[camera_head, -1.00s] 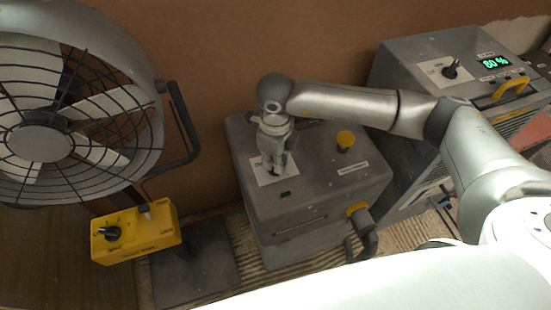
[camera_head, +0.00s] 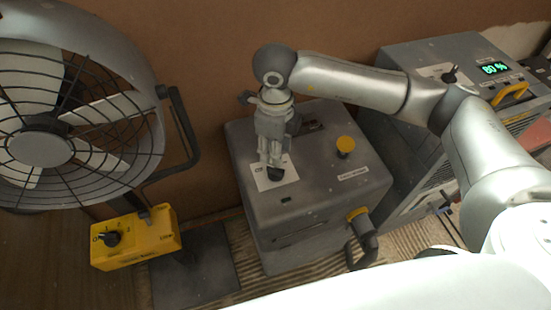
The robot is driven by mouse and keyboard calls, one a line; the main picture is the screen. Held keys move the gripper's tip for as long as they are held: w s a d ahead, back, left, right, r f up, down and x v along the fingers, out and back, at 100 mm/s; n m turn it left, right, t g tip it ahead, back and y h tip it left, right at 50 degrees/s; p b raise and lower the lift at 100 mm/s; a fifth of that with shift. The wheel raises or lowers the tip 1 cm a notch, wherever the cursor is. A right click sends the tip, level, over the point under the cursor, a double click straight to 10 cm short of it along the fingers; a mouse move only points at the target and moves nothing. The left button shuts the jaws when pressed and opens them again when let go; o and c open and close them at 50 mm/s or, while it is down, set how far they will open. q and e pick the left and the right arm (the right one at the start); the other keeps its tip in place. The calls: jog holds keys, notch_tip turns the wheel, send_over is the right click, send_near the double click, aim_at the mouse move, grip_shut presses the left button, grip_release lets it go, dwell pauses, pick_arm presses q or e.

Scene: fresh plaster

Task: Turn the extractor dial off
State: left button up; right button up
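The grey extractor box (camera_head: 322,205) stands in the middle of the head view. Its black dial (camera_head: 276,175) sits on a white label (camera_head: 262,183) on the top face. My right gripper (camera_head: 271,165) points down at this dial, with its fingertips at or just above it. The fingers hide part of the dial, so its setting and any grip on it cannot be told. My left gripper is not in view.
A large fan (camera_head: 150,85) and a yellow control box with a dial (camera_head: 148,247) stand left. A grey unit reading 80 % (camera_head: 420,58) stands at right.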

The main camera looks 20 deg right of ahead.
jog(key=shift+r, duration=2.4)
jog(key=shift+s+f, duration=0.1)
